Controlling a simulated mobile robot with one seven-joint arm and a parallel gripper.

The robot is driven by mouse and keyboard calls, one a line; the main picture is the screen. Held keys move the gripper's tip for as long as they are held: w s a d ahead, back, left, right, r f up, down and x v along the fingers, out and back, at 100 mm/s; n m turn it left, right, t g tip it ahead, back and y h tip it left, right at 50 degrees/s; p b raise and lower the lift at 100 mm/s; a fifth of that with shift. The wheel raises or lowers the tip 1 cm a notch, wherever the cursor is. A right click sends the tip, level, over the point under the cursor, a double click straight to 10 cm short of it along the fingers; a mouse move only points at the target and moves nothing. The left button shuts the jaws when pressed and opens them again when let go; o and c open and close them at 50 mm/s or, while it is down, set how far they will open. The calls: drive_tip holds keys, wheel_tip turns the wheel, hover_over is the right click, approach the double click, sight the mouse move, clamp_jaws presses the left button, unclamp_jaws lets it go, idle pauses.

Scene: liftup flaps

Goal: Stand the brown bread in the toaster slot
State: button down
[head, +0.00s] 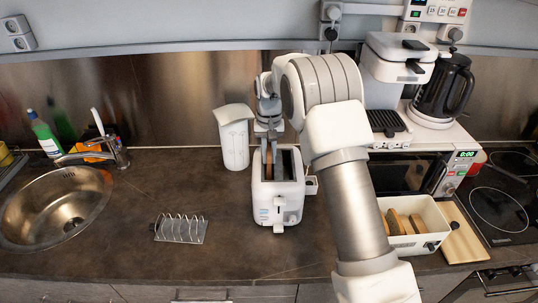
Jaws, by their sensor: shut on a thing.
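A white toaster (265,213) stands on the dark counter, with its dark slots facing up. My gripper (271,146) points down over the far left part of the toaster. It is shut on the brown bread (269,174), a narrow brown strip that shows at the left slot, below the fingers. The fingers and the toaster hide much of the bread, so I cannot tell how deep it sits in the slot or whether it is fully upright.
A white bin (408,246) with several bread slices stands at the right, beside a wooden board (461,238). A metal toast rack (181,229) is left of the toaster. A white jug (234,142) stands close behind it. The sink (60,208) is far left.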

drive_tip(key=c, duration=0.8)
unclamp_jaws()
drive_tip(key=shift+o, duration=0.2)
drive_tip(key=shift+r, duration=0.1)
wheel_tip(320, 180, up, 17)
drive_tip(key=shift+r+b, duration=0.15)
drive_tip(key=shift+b, duration=0.2)
